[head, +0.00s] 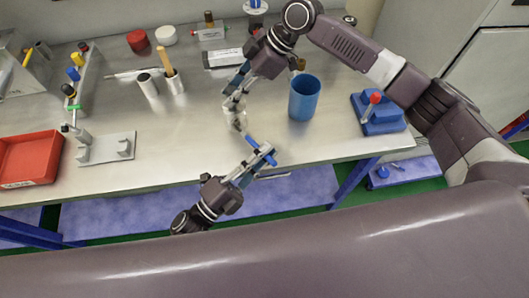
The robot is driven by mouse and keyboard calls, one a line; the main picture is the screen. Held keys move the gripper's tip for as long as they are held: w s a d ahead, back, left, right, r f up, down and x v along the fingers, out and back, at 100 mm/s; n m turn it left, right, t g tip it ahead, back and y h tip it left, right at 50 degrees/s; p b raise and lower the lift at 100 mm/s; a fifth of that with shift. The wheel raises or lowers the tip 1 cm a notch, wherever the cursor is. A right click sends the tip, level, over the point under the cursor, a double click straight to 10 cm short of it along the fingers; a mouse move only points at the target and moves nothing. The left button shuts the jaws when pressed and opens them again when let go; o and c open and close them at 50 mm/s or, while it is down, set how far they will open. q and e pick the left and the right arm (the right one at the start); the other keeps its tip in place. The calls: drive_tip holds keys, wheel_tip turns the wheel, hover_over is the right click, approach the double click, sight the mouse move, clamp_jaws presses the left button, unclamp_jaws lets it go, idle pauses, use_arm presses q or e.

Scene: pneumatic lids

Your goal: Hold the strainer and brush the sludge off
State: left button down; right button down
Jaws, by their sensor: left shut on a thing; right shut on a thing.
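My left gripper (260,159) reaches up from the lower part of the head view, near the front edge of the bench. It is shut on a blue-handled brush (252,142), which slants up and left toward the strainer. My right gripper (239,88) comes down from the arm at upper right. It is shut on the strainer (237,116), a small pale metallic piece, and holds it above the bench. The brush's tip is close to the strainer's lower end; I cannot tell whether they touch. The sludge is too small to make out.
A blue cup (304,98) stands just right of the strainer. A blue block with a red-knobbed lever (379,114) is further right. The bench (190,135) between is clear.

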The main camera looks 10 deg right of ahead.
use_arm(q)
drive_tip(key=shift+w, duration=0.6)
idle(0.9)
drive_tip(key=shift+r, duration=0.65)
drive_tip(key=shift+r, duration=0.55)
drive_tip(key=shift+f, duration=0.15)
drive_tip(key=shift+f, duration=0.5)
drive_tip(key=shift+f, duration=0.15)
